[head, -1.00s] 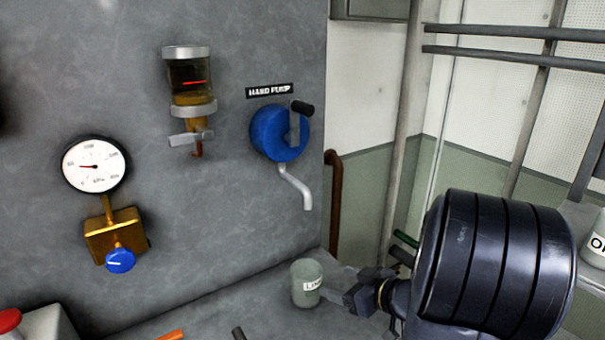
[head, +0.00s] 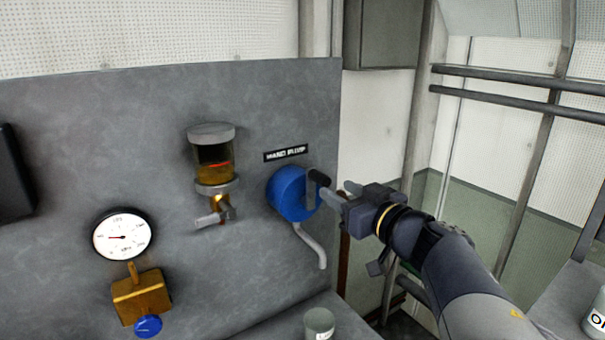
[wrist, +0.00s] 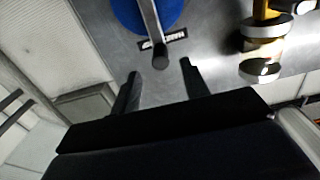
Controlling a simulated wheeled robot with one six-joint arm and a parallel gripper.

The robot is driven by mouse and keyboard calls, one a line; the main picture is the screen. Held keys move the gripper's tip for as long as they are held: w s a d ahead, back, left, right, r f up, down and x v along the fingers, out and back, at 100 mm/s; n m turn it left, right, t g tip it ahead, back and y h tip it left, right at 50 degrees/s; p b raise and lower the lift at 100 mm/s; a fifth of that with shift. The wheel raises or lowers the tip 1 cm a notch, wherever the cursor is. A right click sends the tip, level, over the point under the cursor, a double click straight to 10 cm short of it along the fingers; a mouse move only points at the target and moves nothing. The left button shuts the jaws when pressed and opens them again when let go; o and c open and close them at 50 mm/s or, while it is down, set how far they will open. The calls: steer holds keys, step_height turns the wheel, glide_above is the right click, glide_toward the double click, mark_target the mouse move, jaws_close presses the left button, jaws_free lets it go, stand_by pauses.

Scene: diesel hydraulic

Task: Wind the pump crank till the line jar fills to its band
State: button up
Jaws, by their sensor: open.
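The blue hand pump (head: 287,194) is on the grey panel, with its crank and dark handle (head: 318,178) at its upper right. My gripper (head: 340,193) is open and empty, close to the handle on its right. In the wrist view the handle's end (wrist: 160,62) lies just ahead of the gap between my fingers (wrist: 160,82); I see no grip on it. A glass jar (head: 214,162) on the panel holds amber liquid and has a red band; the liquid's level against the band is hard to read. A pale cup (head: 319,323) stands below the pump spout (head: 312,247), its label mostly cut off.
A gauge (head: 122,236) and a brass valve with a blue knob (head: 147,326) are left of the jar. A tap (head: 213,215) hangs under the jar. Pipes and rails (head: 520,88) stand on the right. The panel's right edge is close to my gripper.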

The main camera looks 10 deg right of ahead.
mark_target(316, 178)
steer(key=x, duration=0.8)
steer(key=shift+w+a+f, duration=0.1)
steer(key=shift+w+a, duration=0.1)
steer(key=shift+w, duration=0.15)
steer(key=shift+c, duration=0.2)
jaws_close()
